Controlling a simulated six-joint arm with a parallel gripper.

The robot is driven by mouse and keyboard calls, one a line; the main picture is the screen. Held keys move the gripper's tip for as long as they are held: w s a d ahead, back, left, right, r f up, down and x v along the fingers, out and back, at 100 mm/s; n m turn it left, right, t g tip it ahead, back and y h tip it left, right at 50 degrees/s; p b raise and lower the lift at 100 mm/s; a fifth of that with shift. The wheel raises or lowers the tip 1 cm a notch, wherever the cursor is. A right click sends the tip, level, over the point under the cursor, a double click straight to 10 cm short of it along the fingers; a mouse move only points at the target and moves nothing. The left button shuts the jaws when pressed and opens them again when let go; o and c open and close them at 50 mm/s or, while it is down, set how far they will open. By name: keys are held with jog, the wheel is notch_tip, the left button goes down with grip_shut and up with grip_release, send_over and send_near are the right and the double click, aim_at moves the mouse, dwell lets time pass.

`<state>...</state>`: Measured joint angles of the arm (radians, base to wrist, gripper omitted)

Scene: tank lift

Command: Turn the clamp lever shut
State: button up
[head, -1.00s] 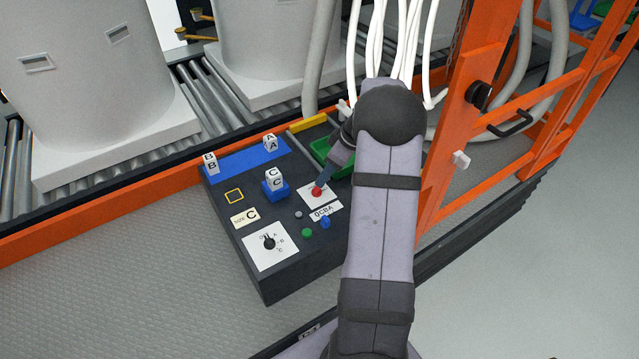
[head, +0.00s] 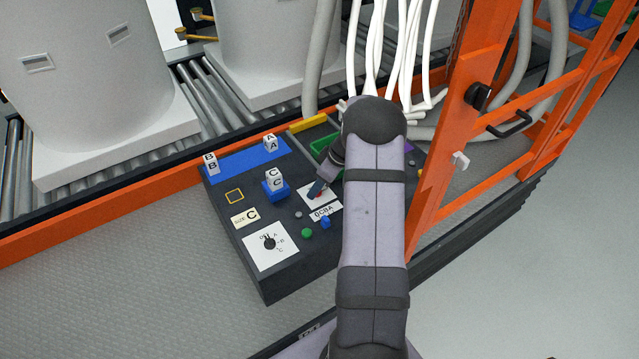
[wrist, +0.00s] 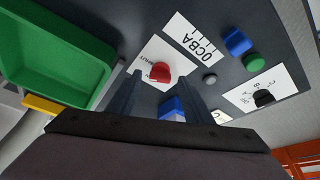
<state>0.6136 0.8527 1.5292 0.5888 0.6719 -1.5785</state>
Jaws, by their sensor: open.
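The red lever (wrist: 160,72) stands on a white plate (wrist: 136,66) with small lettering, part of which looks like "SHUT". In the head view my gripper (head: 317,188) is over the lever's plate.
An "OCBA" label (wrist: 193,42), blue button (wrist: 237,41), green button (wrist: 254,62) and grey button (wrist: 209,79) sit close by. A dial plate (head: 270,247), a C block (head: 275,179) on a blue base and a green tray (wrist: 52,50) also surround the lever.

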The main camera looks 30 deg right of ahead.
jog(key=c, duration=1.1)
jog(key=shift+o, duration=0.2)
jog(key=shift+a+m+h+b, duration=0.1)
jog(key=shift+m+h+b, duration=0.3)
jog(key=shift+m+b, duration=0.45)
jog(key=shift+s+a+m+h, duration=0.15)
jog(key=shift+m+h, duration=0.55)
jog(key=shift+m, duration=1.35)
jog(key=o, duration=1.1)
jog(key=shift+t, duration=0.3)
jog(key=shift+c, duration=0.2)
